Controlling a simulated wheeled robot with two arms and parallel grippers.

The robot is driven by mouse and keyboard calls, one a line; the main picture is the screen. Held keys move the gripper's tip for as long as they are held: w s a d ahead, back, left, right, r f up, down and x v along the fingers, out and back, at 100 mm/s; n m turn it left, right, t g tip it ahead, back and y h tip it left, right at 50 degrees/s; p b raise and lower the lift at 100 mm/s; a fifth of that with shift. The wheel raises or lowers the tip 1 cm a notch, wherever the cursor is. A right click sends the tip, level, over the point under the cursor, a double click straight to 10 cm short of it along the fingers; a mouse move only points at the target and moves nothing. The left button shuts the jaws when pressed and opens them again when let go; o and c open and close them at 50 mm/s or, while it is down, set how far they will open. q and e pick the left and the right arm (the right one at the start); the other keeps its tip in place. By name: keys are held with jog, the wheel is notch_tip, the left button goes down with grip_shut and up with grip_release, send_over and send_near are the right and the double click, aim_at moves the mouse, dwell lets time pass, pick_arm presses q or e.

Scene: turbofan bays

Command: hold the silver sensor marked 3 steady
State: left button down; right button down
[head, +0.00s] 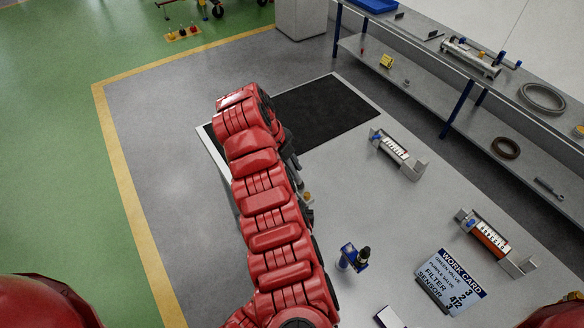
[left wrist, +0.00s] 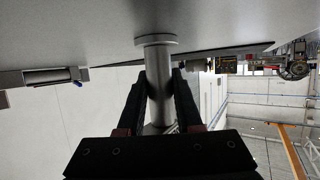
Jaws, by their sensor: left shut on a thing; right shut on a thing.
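In the left wrist view, a silver cylinder with a wide round flange (left wrist: 159,41), seemingly the sensor, is between the fingers of my left gripper (left wrist: 160,100), which is shut on it. The flange is close to the grey table surface; I cannot tell if they touch. No number 3 is readable on it. In the head view a red arm of mine covers much of the table's left side.
A black mat (head: 325,110) lies at the table's far end. A shelf unit (head: 440,85) runs along the right.

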jog(key=shift+w+a, duration=0.45)
jog(key=shift+w, duration=0.1)
jog(key=shift+r, duration=0.1)
jog(key=shift+d+r, duration=0.1)
jog(key=shift+r, duration=4.4)
pick_arm(q)
jog(key=c, duration=0.5)
grip_release()
